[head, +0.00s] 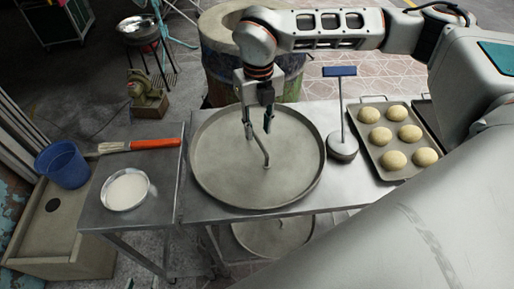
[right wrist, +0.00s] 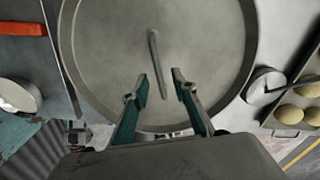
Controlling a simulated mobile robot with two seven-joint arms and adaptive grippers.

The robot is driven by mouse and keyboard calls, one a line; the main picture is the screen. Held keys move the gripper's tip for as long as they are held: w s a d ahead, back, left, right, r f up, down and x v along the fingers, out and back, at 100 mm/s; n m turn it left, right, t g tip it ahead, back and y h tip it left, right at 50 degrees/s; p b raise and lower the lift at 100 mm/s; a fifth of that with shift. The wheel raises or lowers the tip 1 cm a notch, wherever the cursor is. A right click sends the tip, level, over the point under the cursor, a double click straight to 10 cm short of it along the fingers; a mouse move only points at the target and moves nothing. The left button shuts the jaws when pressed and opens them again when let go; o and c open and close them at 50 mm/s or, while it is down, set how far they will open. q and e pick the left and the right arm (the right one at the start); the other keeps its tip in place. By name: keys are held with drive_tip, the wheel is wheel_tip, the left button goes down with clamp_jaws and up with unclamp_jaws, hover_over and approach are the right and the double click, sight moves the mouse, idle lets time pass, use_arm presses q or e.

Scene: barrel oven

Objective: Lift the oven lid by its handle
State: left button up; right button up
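The oven lid (head: 220,175) is a large round grey metal disc with a raised rim, lying flat on the steel table. Its handle (head: 264,153) is a thin bent rod near the middle of the lid. My right gripper (head: 258,128) points down over the lid, its fingers apart. In the right wrist view the handle (right wrist: 154,55) passes between and beyond the open fingertips (right wrist: 160,85); contact is not visible. The lid (right wrist: 215,60) fills most of that view. My left gripper is not in view.
The barrel oven (head: 212,75) stands behind the table. A tray of several dough balls (head: 383,160) and a blue-handled round tool (head: 342,147) lie right of the lid. To the left are a bowl of flour (head: 125,189), an orange-handled brush (head: 153,143) and a blue bucket (head: 62,164).

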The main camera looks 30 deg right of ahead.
sight(257, 138)
drive_tip(key=shift+a+f, duration=0.15)
drive_tip(key=shift+f, duration=2.4)
drive_tip(key=shift+f, duration=0.3)
drive_tip(key=shift+r, duration=0.1)
clamp_jaws()
